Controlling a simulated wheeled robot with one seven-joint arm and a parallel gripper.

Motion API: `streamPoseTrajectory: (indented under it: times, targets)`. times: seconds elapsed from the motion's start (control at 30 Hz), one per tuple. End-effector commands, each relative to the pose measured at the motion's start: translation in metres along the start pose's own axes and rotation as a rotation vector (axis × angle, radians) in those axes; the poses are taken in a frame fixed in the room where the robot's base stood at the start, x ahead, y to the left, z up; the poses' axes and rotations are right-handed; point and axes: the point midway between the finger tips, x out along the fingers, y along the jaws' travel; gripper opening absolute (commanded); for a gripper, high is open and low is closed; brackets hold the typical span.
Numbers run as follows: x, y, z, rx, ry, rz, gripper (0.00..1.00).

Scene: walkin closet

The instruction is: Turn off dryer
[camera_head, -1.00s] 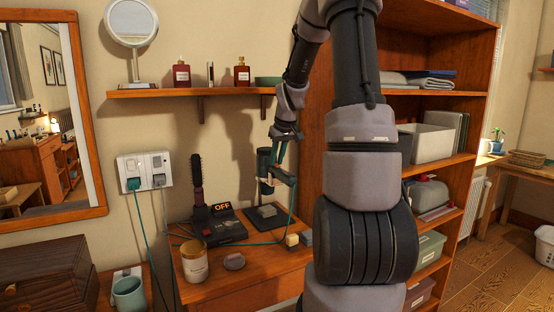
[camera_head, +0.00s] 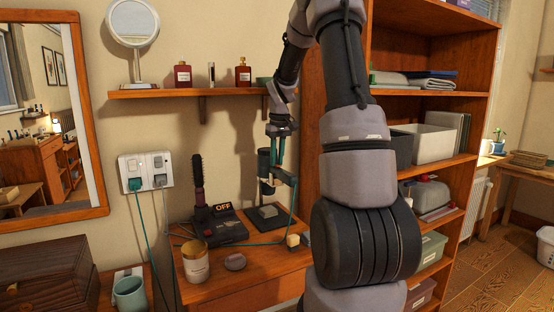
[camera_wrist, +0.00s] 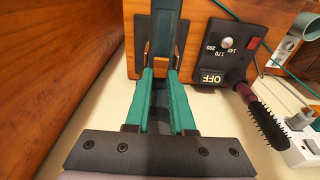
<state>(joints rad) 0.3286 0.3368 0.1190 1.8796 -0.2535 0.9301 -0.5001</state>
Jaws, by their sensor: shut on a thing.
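The dryer (camera_head: 284,177) is a teal and dark body at the upright stand on the small wooden table, with a teal cord running down from it. My gripper (camera_head: 277,158) points down from above at the dryer. In the wrist view, the teal fingers of my gripper (camera_wrist: 160,82) are shut on a dark bar-like part of the dryer (camera_wrist: 165,25). The dark stand base (camera_head: 268,217) is below it. I cannot make out the dryer's switch, and the fingers hide part of the dryer.
A black control unit (camera_head: 222,226) with an OFF label, dial and red switch holds a round brush (camera_head: 198,180). A jar (camera_head: 195,262) stands in front. A wall shelf (camera_head: 190,93) hangs above, and a tall shelf unit (camera_head: 483,110) stands to the right.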

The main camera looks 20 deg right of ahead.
Motion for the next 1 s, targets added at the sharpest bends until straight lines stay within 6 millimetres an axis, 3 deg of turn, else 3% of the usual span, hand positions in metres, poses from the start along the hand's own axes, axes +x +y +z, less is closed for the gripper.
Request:
streamPoseTrajectory:
  times: [0.07,0.1,0.13,0.17,0.57,1.0]
  targets:
    - [0.001,0.001,0.001,0.002,-0.002,0.000,0.00]
    - [0.001,0.001,0.001,0.002,-0.002,0.000,0.37]
    - [0.001,0.001,0.001,0.002,-0.002,0.000,0.49]
    - [0.000,0.001,0.001,0.002,-0.002,0.000,0.53]
    - [-0.008,0.001,0.000,0.001,0.002,0.001,0.53]
    - [-0.088,0.001,0.000,0.002,0.003,0.001,0.53]
